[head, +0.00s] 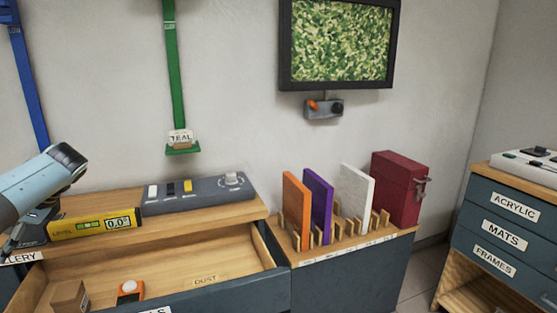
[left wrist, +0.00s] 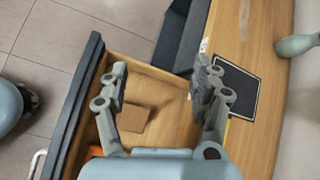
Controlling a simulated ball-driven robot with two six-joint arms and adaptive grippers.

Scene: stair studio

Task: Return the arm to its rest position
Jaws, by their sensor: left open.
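My left arm (head: 40,185) comes in from the left in the head view, over the left end of the cabinet. Its gripper is mostly cut off there at the left edge. In the left wrist view my left gripper (left wrist: 160,68) is open, its two fingers well apart with nothing held between them. Below the fingers is the pulled-out drawer (head: 205,279) with a small brown box (left wrist: 134,118) lying in it. The box (head: 69,297) also shows in the head view. My right gripper is in neither view.
An orange device (head: 130,291) lies in the drawer. A yellow level box (head: 92,226) and a grey switch panel (head: 198,193) stand on the cabinet top. Right of them are a rack with orange (head: 296,210), purple and white panels, and a red case (head: 399,188). A green strap (head: 174,70) hangs behind.

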